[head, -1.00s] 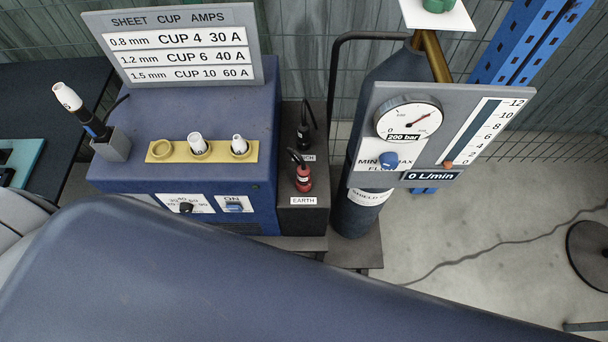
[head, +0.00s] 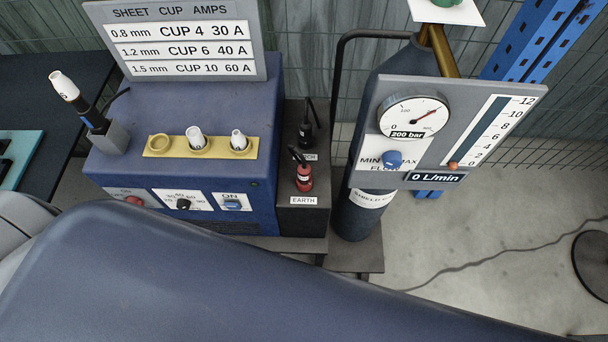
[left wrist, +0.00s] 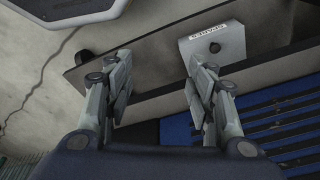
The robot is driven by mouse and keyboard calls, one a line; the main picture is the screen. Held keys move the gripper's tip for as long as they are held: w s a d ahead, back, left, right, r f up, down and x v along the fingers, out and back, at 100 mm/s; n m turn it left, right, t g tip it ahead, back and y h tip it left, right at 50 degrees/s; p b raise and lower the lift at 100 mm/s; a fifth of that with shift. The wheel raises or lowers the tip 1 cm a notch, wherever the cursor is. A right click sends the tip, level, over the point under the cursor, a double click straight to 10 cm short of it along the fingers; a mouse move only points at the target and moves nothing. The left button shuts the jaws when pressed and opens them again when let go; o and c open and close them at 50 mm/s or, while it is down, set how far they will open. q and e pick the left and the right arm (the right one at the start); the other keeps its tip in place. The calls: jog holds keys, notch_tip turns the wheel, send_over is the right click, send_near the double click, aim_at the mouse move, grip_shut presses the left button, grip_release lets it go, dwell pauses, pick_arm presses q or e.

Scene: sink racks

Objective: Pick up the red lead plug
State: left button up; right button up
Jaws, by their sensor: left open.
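The red lead plug (head: 304,178) stands upright on the dark box beside the blue machine, above the EARTH label, with a black cable at its top. A black plug (head: 305,134) stands behind it at the label ending in CH. My left gripper (left wrist: 160,95) is open and empty in the left wrist view. The red plug does not show in the left wrist view. Neither gripper shows in the head view; my arm fills its lower part.
The blue machine (head: 190,105) carries a yellow cup holder (head: 168,146), a torch (head: 80,100) and a chart sign (head: 185,40). A gas cylinder (head: 358,214) with a gauge panel (head: 430,120) stands right of the dark box. The floor at right is mostly clear.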

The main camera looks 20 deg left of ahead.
pick_arm(q)
jog(key=w+r+t+b, duration=0.2)
jog(key=w+r+b, duration=0.15)
jog(key=r, duration=2.35)
jog(key=w+d+r+m+g+h, duration=0.2)
jog(key=w+d+r+m+h, duration=0.25)
jog(key=w+d+m, duration=0.65)
notch_tip(320, 180, up, 7)
jog(key=g+y, duration=0.2)
jog(key=y, duration=0.3)
send_over(304, 167)
jog(key=shift+s+f, duration=0.1)
jog(key=shift+f, duration=0.1)
notch_tip(304, 167, down, 5)
jog(key=shift+a+f+p, duration=0.1)
jog(key=shift+p, duration=0.25)
jog(key=shift+f+p, duration=0.45)
jog(key=shift+f, duration=2.25)
grip_shut()
